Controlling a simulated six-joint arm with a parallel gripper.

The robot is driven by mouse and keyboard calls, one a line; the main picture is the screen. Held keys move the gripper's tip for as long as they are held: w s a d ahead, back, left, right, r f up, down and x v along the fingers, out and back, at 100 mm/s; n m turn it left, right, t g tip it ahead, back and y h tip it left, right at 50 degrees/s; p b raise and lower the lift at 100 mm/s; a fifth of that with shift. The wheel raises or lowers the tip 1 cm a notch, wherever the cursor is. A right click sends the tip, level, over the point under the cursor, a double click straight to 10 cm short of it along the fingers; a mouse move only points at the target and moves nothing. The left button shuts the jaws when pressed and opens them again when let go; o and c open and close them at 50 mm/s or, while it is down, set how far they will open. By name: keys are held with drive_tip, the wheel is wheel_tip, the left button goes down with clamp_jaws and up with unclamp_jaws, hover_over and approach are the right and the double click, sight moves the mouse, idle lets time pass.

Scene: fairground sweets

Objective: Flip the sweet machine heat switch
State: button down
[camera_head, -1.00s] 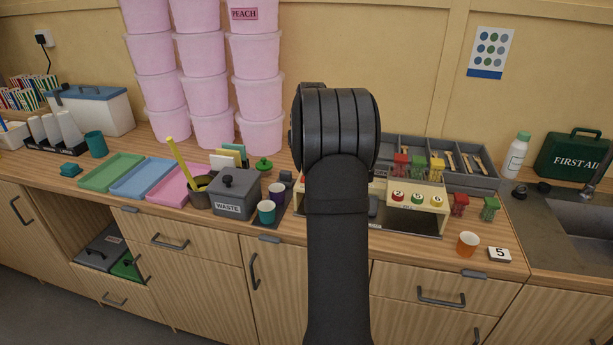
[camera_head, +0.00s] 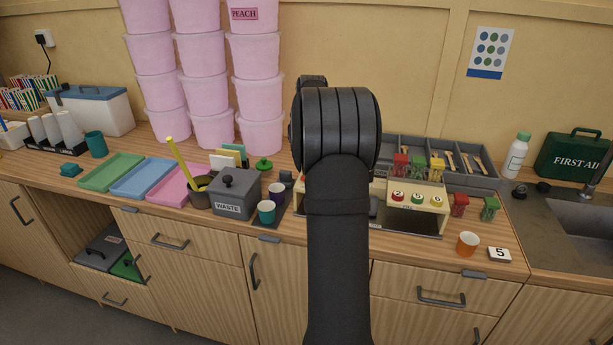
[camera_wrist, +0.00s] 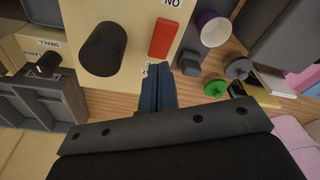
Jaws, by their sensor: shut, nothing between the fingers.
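The sweet machine is a cream box (camera_head: 432,187) with red, green and yellow numbered buttons on the part I see in the head view; my arm covers its left part. In the wrist view, its cream panel (camera_wrist: 134,14) carries a red switch (camera_wrist: 165,38) and a big black knob (camera_wrist: 102,48) left of it. An "ON" label (camera_wrist: 172,2) sits at the switch's upper end. My gripper (camera_wrist: 157,72), with dark blue fingers, is shut and empty just below the switch's lower end. I cannot tell if it touches. The head view hides the fingers.
A purple cup (camera_wrist: 213,30), a green lid (camera_wrist: 216,88) and a grey box lie right of the fingers in the wrist view. In the head view, a waste bin (camera_head: 236,195) and teal cup (camera_head: 266,212) stand left of my arm, an orange cup (camera_head: 468,243) right.

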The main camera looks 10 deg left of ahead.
drive_tip(key=shift+r, duration=2.25)
drive_tip(key=shift+f, duration=3.55)
drive_tip(key=shift+r, duration=3.95)
drive_tip(key=s+d+r+m, duration=0.1)
drive_tip(key=s+d+r, duration=0.1)
drive_tip(key=d, duration=0.7)
drive_tip(key=s+d+r+m+t, duration=0.1)
drive_tip(key=s+d+r+m, duration=0.1)
drive_tip(key=s+d, duration=0.3)
drive_tip(key=s+d+r+m+h, duration=0.1)
drive_tip(key=s+d+r+m, duration=0.1)
drive_tip(key=d, duration=1.1)
wheel_tip(320, 180, up, 2)
drive_tip(key=shift+s+r+t, duration=0.1)
drive_tip(key=shift+s+t, duration=0.3)
drive_tip(key=shift+s, duration=0.35)
